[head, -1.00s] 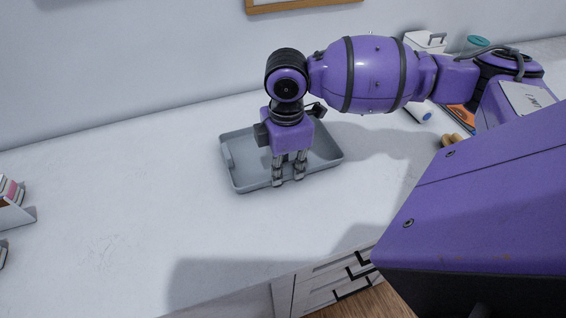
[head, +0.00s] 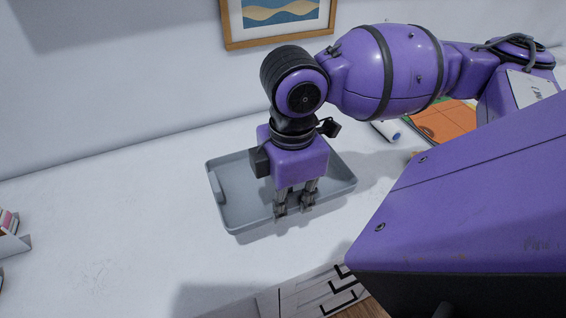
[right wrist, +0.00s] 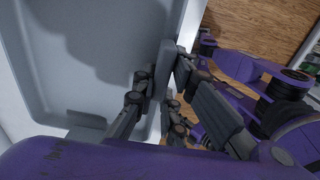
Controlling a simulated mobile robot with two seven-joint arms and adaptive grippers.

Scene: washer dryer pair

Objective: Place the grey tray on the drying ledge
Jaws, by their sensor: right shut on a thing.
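The grey tray (head: 236,205) is a shallow rectangular tray with raised walls, seen over the white counter in the head view. My right gripper (head: 294,211) comes down from above, shut on the tray's near wall. In the right wrist view the fingers (right wrist: 160,78) pinch the wall of the tray (right wrist: 92,85), whose inside looks empty. The tray looks raised a little off the counter and roughly level. My left gripper is not in the head view. I cannot pick out the drying ledge for sure.
The white counter (head: 110,215) is clear left of the tray. A holder with pinkish items (head: 10,230) stands at the far left. A framed picture (head: 280,35) hangs on the wall behind. An orange flat item (head: 440,122) and a white roll (head: 386,132) lie at right.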

